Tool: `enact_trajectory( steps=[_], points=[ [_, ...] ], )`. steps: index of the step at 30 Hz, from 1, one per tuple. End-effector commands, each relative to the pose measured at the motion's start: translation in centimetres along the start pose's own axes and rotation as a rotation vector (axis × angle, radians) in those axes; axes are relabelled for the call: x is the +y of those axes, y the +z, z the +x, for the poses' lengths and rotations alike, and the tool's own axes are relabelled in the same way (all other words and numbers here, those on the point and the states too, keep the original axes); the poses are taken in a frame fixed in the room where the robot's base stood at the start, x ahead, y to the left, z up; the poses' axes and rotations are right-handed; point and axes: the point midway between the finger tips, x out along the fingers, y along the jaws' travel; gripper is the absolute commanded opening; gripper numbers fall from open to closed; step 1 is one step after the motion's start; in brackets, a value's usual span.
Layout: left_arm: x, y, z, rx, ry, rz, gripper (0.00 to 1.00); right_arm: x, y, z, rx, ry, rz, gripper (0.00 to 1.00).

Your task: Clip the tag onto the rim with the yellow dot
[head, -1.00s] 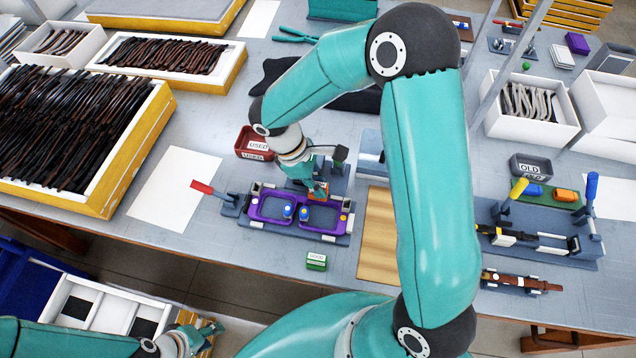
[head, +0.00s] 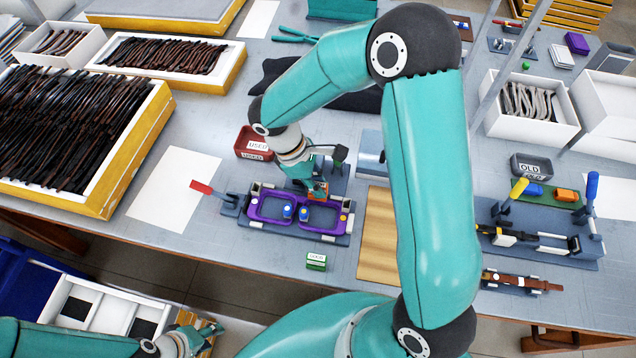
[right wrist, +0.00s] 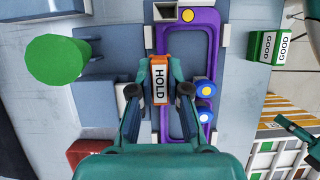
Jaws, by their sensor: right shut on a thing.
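A purple eyeglass frame (head: 268,222) lies in a grey fixture on the table. It also shows in the right wrist view (right wrist: 212,45), with a yellow dot (right wrist: 187,15) on its rim at the top end. In the head view that end is at the right. My right gripper (right wrist: 160,72) is shut on an orange tag (right wrist: 160,92) with a white HOLD label. The tag overlaps the far long rim in view; I cannot tell whether it touches. My left gripper (head: 203,333) is at the lower left, away from the frame, its jaws too small to read.
Two blue posts (head: 288,211) stand at the frame's bridge. A red-handled clamp (head: 201,187) is left of the fixture. A red USED bin (head: 253,143) stands behind and a green GOOD box (head: 316,262) in front. White paper (head: 175,195) lies at the left.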

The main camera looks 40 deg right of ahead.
Motion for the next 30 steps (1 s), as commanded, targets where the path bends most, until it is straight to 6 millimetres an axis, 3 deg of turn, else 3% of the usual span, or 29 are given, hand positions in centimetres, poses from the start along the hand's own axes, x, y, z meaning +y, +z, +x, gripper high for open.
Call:
enact_trajectory(
  steps=[30],
  points=[
    [-0.6, 0.0, 1.7, 0.0, 0.0, 0.0, 0.4, 0.0, -0.8, 1.9, 0.0, 0.0, 0.0, 0.0]
  ],
)
